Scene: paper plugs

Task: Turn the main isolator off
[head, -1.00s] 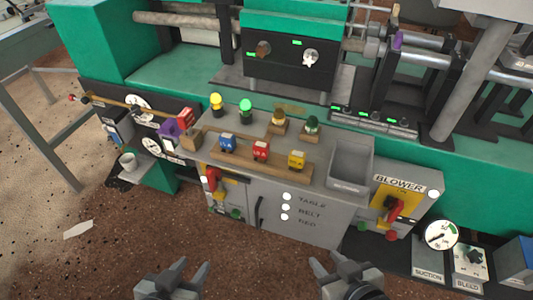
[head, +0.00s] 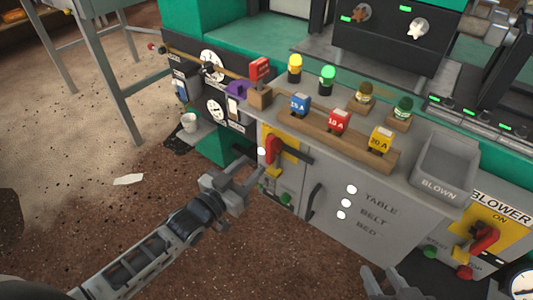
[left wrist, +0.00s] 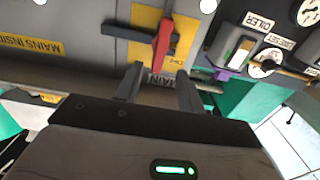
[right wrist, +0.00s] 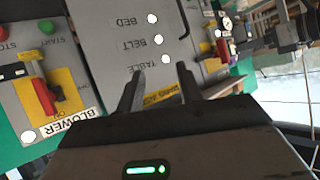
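The main isolator is a red lever handle (head: 273,148) on a yellow plate (head: 292,146) at the left end of the grey cabinet front. In the left wrist view the red handle (left wrist: 163,45) stands over its yellow plate, above a partly hidden "MAIN" label. My left gripper (head: 252,175) is open and empty, just in front of and slightly below the handle. In the left wrist view its fingertips (left wrist: 159,74) sit apart, just below the handle's end; contact cannot be told. My right gripper (head: 381,274) is open and empty at the bottom of the head view, in front of the cabinet.
A similar red blower handle (head: 484,240) is on the right. A dark door handle (head: 314,200) stands out right of the isolator. Coloured fuse blocks (head: 338,122) sit on a wooden rail above. A white cup (head: 189,122) stands at left.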

